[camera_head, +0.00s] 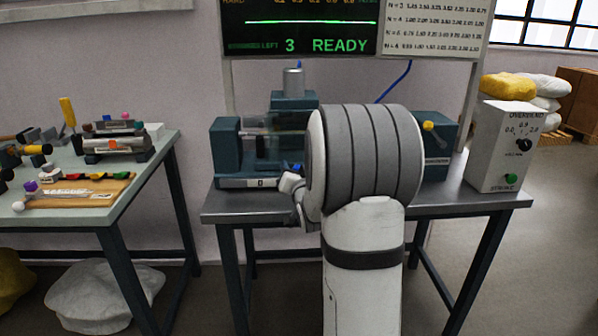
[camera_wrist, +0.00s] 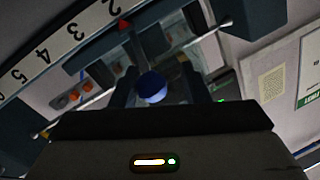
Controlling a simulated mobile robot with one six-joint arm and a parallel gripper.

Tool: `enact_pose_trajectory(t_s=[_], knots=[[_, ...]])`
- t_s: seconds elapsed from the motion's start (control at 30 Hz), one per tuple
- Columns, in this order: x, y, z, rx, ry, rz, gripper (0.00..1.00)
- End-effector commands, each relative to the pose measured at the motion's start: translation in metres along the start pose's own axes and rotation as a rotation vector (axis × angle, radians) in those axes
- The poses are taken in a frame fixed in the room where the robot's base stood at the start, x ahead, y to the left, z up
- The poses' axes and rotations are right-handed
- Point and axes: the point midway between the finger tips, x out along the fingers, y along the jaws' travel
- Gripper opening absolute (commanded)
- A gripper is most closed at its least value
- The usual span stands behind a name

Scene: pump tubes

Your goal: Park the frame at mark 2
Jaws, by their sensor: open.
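The wrist view shows a pale scale strip (camera_wrist: 58,45) with the numbers 2, 3, 4 and 5 as its marks. A small red pointer (camera_wrist: 123,25) sits close by the 2; exact alignment is hard to tell. A round blue knob (camera_wrist: 152,87) shows between the two dark fingers of my gripper (camera_wrist: 160,74). The fingers stand apart, and I cannot tell whether either touches the knob. In the head view, the teal pump rig (camera_head: 226,145) stands on the metal bench, and my arm covers its middle. My gripper is mostly hidden there.
A white control box (camera_head: 503,150) with a black dial and green button stands at the bench's right end. A screen (camera_head: 300,30) above reads READY. A side table (camera_head: 150,165) at left holds tools and coloured parts.

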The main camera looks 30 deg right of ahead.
Motion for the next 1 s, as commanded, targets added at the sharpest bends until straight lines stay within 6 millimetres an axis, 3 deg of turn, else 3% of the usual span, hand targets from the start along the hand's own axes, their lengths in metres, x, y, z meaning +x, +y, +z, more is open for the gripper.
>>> enact_pose_trajectory(t_s=[0.13,0.47,0.8,1.0], knots=[[0.000,0.002,0.000,-0.001,-0.001,0.001,0.46],[-0.006,0.005,-0.002,0.000,0.003,0.008,0.46],[-0.062,0.004,-0.002,-0.001,0.003,0.007,0.46],[-0.078,0.004,-0.001,0.000,0.001,0.007,0.46]])
